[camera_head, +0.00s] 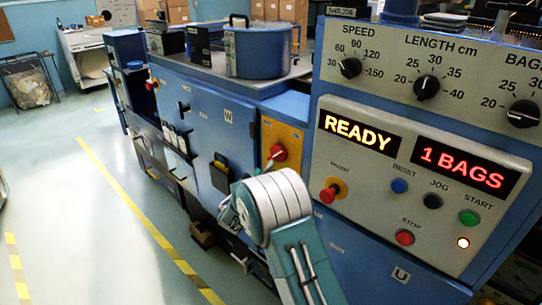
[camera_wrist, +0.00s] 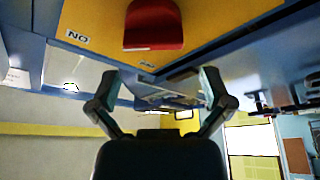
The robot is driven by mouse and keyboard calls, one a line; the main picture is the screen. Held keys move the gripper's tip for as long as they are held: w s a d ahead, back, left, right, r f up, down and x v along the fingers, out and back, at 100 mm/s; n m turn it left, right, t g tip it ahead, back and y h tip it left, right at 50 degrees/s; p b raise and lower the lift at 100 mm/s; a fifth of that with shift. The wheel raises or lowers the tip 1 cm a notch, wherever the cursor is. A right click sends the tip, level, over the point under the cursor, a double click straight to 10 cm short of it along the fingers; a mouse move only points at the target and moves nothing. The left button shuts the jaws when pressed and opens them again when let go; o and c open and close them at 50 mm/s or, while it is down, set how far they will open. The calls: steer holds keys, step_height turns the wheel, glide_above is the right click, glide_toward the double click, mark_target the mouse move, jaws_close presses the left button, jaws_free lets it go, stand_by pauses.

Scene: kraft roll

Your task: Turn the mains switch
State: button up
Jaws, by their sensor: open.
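The mains switch (camera_head: 279,152) is a red rotary knob on a yellow plate (camera_head: 292,137) on the side of the blue machine. In the wrist view the red knob (camera_wrist: 153,25) shows at the top, on the yellow plate (camera_wrist: 95,22) with an upside-down "ON" label (camera_wrist: 77,37). My gripper (camera_wrist: 158,88) is open with nothing between its fingers. The knob lies beyond the fingertips in the picture, apart from them. In the head view my arm stands just below the switch, and I cannot make out the fingers clearly.
The control panel (camera_head: 420,120) shows a lit "READY" display (camera_head: 355,133) and "1 BAGS" (camera_head: 461,168). A red mushroom button (camera_head: 330,192) sits right of my arm. A blue pot (camera_head: 258,52) stands on the machine. The floor at left is clear, with yellow lines.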

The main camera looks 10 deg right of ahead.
mark_target(271, 157)
steer(key=w+d, duration=0.2)
steer(key=w+d+r, duration=0.1)
steer(key=d, duration=0.1)
steer(key=shift+w+d+r, duration=0.15)
steer(key=shift+w+d, duration=0.2)
steer(key=shift+w+a+r, duration=0.1)
steer(key=shift+a, duration=0.5)
steer(key=shift+c, duration=0.3)
steer(key=shift+d, duration=0.1)
steer(key=c, duration=0.6)
steer(key=shift+d, duration=0.1)
steer(key=shift+c, duration=0.6)
steer(key=shift+d, duration=0.1)
